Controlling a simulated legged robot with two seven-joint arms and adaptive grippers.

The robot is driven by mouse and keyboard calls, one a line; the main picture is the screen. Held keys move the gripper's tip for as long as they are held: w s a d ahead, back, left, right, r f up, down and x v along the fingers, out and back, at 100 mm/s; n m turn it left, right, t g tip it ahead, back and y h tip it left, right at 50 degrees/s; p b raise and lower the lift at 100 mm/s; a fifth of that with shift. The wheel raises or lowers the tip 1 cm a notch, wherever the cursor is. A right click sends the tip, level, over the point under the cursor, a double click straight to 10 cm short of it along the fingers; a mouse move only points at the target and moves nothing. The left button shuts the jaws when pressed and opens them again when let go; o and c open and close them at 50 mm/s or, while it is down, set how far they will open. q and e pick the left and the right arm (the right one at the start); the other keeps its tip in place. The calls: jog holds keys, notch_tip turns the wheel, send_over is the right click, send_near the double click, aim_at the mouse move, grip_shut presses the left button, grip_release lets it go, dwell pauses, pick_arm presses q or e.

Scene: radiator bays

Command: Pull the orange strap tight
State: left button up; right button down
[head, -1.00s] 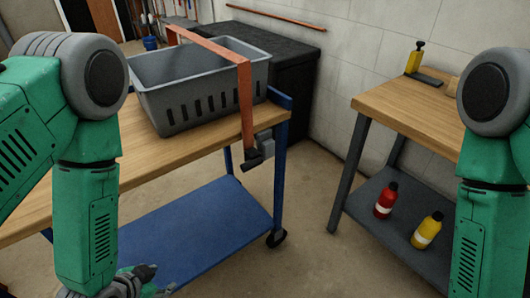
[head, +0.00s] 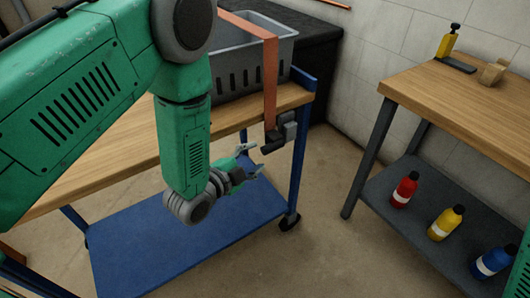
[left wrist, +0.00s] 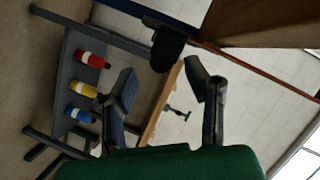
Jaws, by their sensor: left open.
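The orange strap (head: 270,85) runs over the grey crate (head: 286,56) and down past the edge of the wooden-topped blue cart (head: 298,97). Its lower end meets a dark buckle with a handle (head: 271,144) at the cart's end. My left gripper (head: 257,160) is open and empty, just below and left of the buckle, apparently not touching it. In the left wrist view its fingers (left wrist: 160,72) are spread, with a dark rounded piece (left wrist: 167,48), probably the buckle handle, near the gap. My left arm hides part of the crate. My right gripper is out of view.
The cart's blue lower shelf (head: 190,250) lies under my left gripper. A workbench (head: 450,100) stands at the right, with red (head: 404,190), yellow (head: 446,223) and blue (head: 493,262) bottles on its lower shelf. Open floor (head: 325,215) lies between cart and bench.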

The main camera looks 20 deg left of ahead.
aim_at(261, 154)
pick_arm(q)
jog(key=x, duration=0.3)
jog(key=shift+w+f, duration=0.15)
jog(key=shift+w, duration=0.2)
jog(key=shift+w+d, duration=0.35)
jog(key=shift+d, duration=0.1)
jog(key=shift+c, duration=0.5)
